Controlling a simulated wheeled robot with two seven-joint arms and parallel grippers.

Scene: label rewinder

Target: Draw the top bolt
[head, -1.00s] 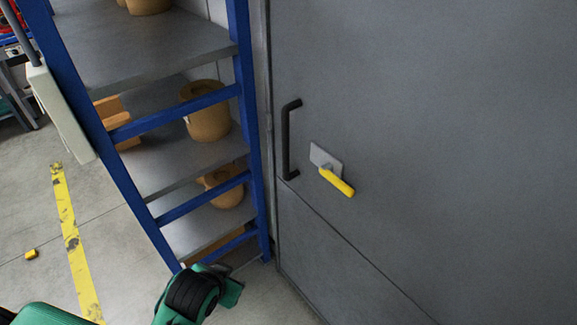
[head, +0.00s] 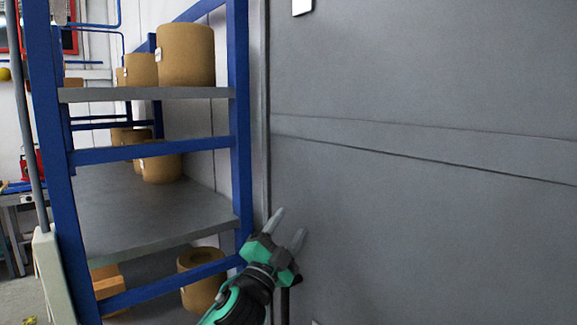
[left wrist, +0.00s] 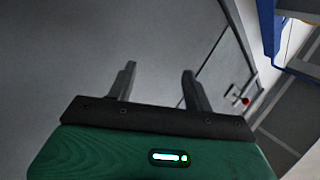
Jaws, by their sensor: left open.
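My left gripper (head: 288,225) is open and empty, pointing up in front of the grey door (head: 430,90), near its left edge. In the left wrist view the two fingers (left wrist: 159,68) are apart with only the grey door behind them. A small metal fitting with a red knob (left wrist: 245,100) sits by the door's edge there, to the right of and apart from the fingers. It looks like a bolt, but it is too small to tell its position. It does not show in the head view. My right gripper is not in view.
A blue-framed shelf rack (head: 241,120) with brown rolls (head: 186,55) stands close at the left of the door. The dark door handle (head: 285,305) is partly hidden below my gripper. A pale plate (head: 302,6) is at the top. The space before the door is free.

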